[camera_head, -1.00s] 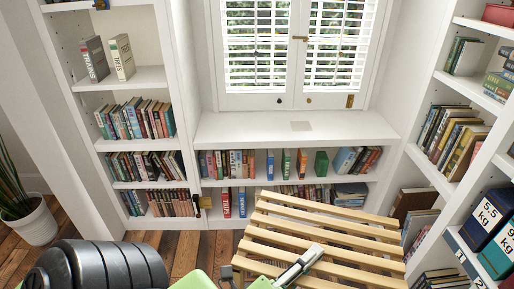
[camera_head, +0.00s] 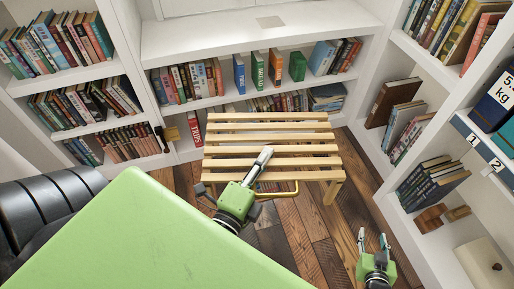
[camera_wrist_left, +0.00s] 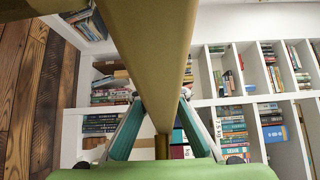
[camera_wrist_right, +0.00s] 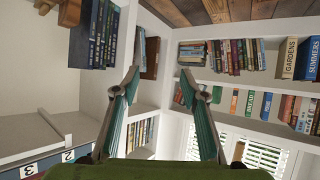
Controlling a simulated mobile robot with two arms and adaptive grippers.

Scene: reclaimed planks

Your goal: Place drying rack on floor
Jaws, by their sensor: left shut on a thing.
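The drying rack (camera_head: 270,149) is a pale wooden frame with several parallel slats, in the middle of the head view. It hides the floor beneath it and part of the lower shelves. I cannot tell whether its legs touch the floor. My left gripper (camera_head: 257,168) is shut on the rack's near side. In the left wrist view, a long wooden bar of the rack (camera_wrist_left: 165,70) runs between the left gripper's fingers (camera_wrist_left: 158,110). My right gripper (camera_head: 373,240) is open and empty, to the right of the rack and nearer; its spread fingers also show in the right wrist view (camera_wrist_right: 158,82).
White bookshelves stand on the left (camera_head: 60,78), behind the rack (camera_head: 190,40) and on the right (camera_head: 405,165). Dark plank floor (camera_head: 310,250) is bare in front of the rack and at its right. A box marked "5,5 kg" (camera_head: 498,100) sits on the right shelf.

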